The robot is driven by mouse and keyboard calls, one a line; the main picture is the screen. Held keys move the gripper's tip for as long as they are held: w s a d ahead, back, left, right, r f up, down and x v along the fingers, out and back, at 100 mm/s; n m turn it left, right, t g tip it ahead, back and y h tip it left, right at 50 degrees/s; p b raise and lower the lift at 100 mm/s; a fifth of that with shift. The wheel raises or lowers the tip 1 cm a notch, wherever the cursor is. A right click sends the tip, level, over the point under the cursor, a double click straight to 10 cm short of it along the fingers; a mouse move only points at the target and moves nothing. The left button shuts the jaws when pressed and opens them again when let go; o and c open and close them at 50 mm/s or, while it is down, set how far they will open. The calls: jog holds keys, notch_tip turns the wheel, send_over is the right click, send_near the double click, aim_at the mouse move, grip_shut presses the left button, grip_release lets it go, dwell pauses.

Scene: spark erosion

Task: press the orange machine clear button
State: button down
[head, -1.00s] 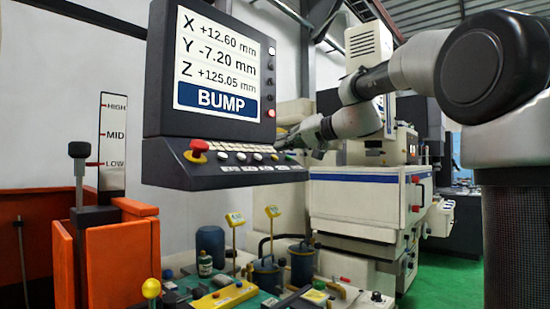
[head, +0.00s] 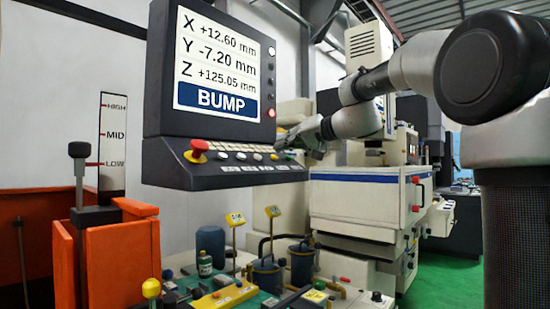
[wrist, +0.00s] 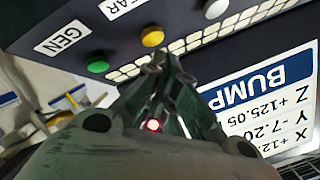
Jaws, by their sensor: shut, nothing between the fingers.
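The orange button (wrist: 152,36) is a round cap on the dark sloped panel of the machine console, between a green button (wrist: 98,66) and a white one (wrist: 215,8). Its label is partly cut off and reads "EAR". In the head view the orange button (head: 274,157) is small, near the right end of the button row. My gripper (wrist: 157,60) is shut and empty, its tips just short of the orange button in the wrist picture. I cannot tell the exact gap. In the head view my gripper (head: 283,143) is just above the panel's right end.
The console screen (head: 216,58) reads BUMP, with a lit red lamp (head: 271,113) beside it. A red emergency knob (head: 197,150) stands at the panel's left end. Rows of white keys (wrist: 215,32) lie close to my fingers. A cluttered bench (head: 262,300) is below.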

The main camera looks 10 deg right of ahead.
jog(key=shift+f, duration=0.1)
dwell(0.4)
jog(key=shift+w+a+f, duration=0.15)
jog(key=shift+w+f, duration=0.05)
jog(key=shift+f, duration=0.1)
jog(key=shift+w+a+f, duration=0.1)
jog(key=shift+w+f, duration=0.05)
jog(key=shift+f, duration=0.2)
dwell(0.8)
jog(key=shift+r, duration=0.1)
jog(key=shift+s+d+r, duration=0.25)
jog(key=shift+s+r, duration=0.1)
jog(key=shift+r, duration=0.25)
jog(key=shift+s+d+r, duration=0.25)
jog(key=shift+s+r, duration=0.1)
jog(key=shift+r, duration=0.35)
jog(key=shift+s+d+r, duration=0.3)
jog(key=shift+s+r, duration=0.1)
jog(key=shift+r, duration=0.35)
jog(key=shift+s+d+r, duration=0.25)
jog(key=shift+s+r, duration=0.1)
jog(key=shift+r, duration=0.35)
